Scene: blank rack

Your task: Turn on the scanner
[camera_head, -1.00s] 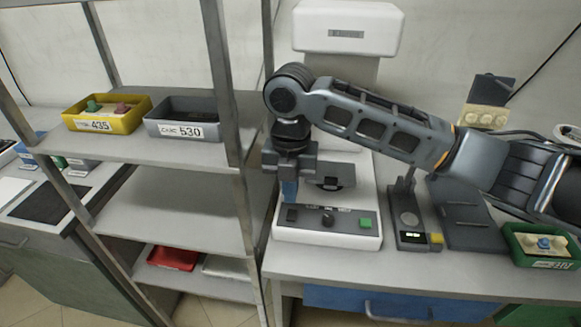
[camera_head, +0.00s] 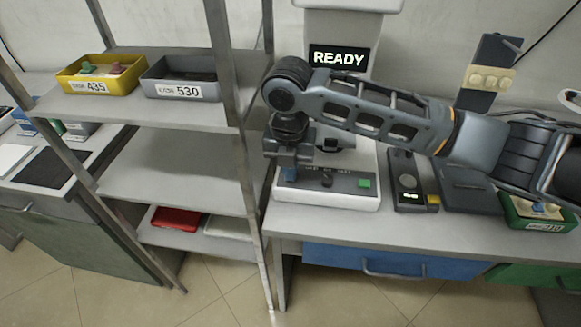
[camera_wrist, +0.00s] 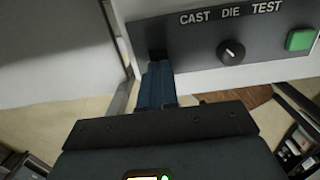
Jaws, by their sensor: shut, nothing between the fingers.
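The scanner is a white machine (camera_head: 325,197) on the bench, and its upper screen (camera_head: 339,58) reads "READY". Its grey front panel (camera_head: 345,182) carries a dark knob (camera_head: 327,179) and a green button (camera_head: 365,183). In the wrist view the panel reads "CAST DIE TEST", with the knob (camera_wrist: 231,51) and green button (camera_wrist: 300,39) to the right of a black square switch (camera_wrist: 157,53). My gripper (camera_head: 289,174) is shut and empty. Its blue fingertips (camera_wrist: 158,66) are at the black switch and partly cover it. I cannot tell whether they touch it.
A small dark device (camera_head: 407,181) with a yellow button and a green bin (camera_head: 540,213) stand to the right. A metal rack (camera_head: 238,160) stands close on the left, holding a yellow bin (camera_head: 87,86) marked 435 and a grey bin (camera_head: 180,91) marked 530.

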